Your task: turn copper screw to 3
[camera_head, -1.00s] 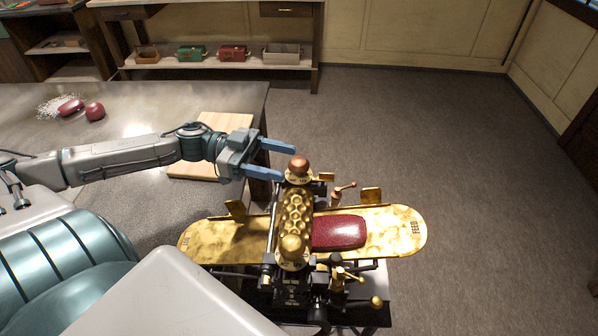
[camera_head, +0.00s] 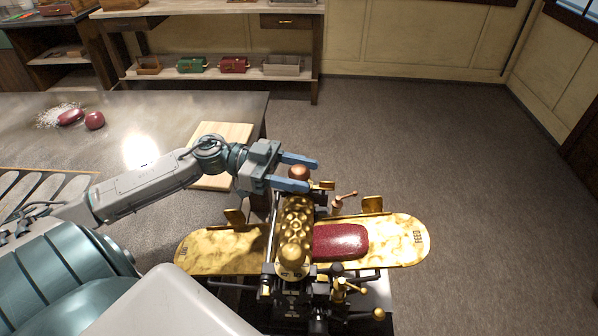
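The copper screw (camera_head: 300,173) has a round copper knob at the far end of the brass roller machine (camera_head: 294,222). My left gripper (camera_head: 309,175) is open, with its two blue fingers pointing right. In the picture the knob shows between the fingers, the nearer finger partly covering it. I cannot tell whether they touch it or are above it. The dial under the knob is mostly hidden, so its number cannot be read. A brass knob (camera_head: 292,254) sits at the machine's near end. My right gripper is not in view.
A dark red slab (camera_head: 340,242) lies on the brass feed plate (camera_head: 405,240), right of the roller. A small copper-tipped crank (camera_head: 344,199) stands close right of the screw. A wooden board (camera_head: 222,135) lies on the grey table (camera_head: 150,115). Open floor lies to the right.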

